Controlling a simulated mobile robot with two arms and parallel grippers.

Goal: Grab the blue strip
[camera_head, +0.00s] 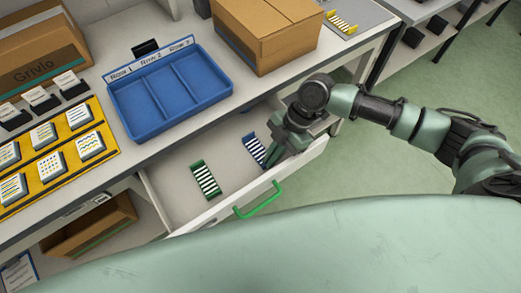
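The blue strip (253,149), blue with white stripes, lies in the open drawer (168,186), towards its right side. My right gripper (272,158) reaches down into the drawer at the strip's right side. The gripper covers the strip's right part, and I cannot tell whether the fingers touch it or how far apart they are. A green strip (206,181) with white stripes lies to the left in the same drawer. My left gripper is not in view.
The drawer's front panel with a green handle (258,200) stands nearest me. On the desk above are a blue three-compartment tray (218,103), a cardboard box (264,34) and a yellow board (108,153) with cards. A yellow strip (341,24) lies on a grey mat at the back right.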

